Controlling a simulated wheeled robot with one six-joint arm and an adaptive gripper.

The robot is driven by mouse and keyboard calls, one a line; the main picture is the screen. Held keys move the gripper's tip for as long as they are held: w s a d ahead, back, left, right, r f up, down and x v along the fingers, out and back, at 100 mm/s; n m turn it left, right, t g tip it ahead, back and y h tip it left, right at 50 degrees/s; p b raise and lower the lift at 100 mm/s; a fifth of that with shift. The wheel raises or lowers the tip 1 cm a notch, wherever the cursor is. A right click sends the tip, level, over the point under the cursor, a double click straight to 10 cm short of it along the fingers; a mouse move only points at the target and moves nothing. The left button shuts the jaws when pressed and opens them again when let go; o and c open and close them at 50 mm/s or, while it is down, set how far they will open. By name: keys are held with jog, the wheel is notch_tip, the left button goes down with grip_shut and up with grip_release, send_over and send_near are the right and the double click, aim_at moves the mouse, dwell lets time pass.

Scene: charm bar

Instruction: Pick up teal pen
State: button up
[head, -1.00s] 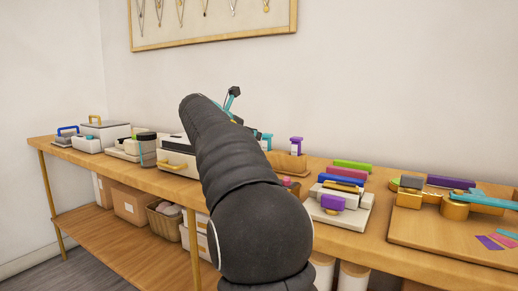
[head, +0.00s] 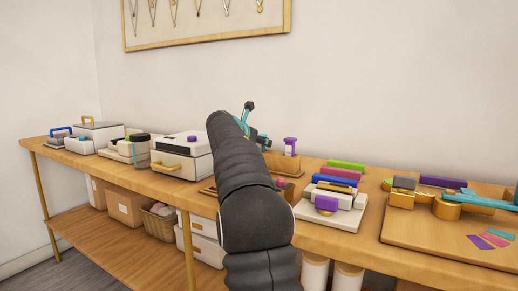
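My dark arm rises through the middle of the head view and hides part of the bench behind it. I cannot tell whether this piece is a gripper part or a pen. No teal pen can be clearly made out, and the gripper's fingers are not distinct.
The wooden bench (head: 340,240) runs across the view. A white case (head: 182,160) stands left of the arm. Right of it are a wooden holder (head: 288,163), a white stand with coloured blocks (head: 345,215) and a board (head: 425,235) with a teal-armed tool (head: 485,200).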

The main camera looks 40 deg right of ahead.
jog(key=shift+w+d+f, duration=0.25)
jog(key=shift+d, duration=0.4)
jog(key=shift+c, duration=0.2)
grip_shut()
jog(key=shift+r, duration=0.1)
jog(key=shift+r, duration=3.35)
jog(key=s+a+b, duration=0.2)
jog(key=s+a, duration=0.1)
jog(key=a, duration=0.5)
jog(key=s+a+b, duration=0.1)
jog(key=s+a, duration=0.3)
jog(key=a, duration=0.4)
jog(key=shift+a+b, duration=0.35)
jog(key=shift+b, duration=0.05)
jog(key=shift+r, duration=0.1)
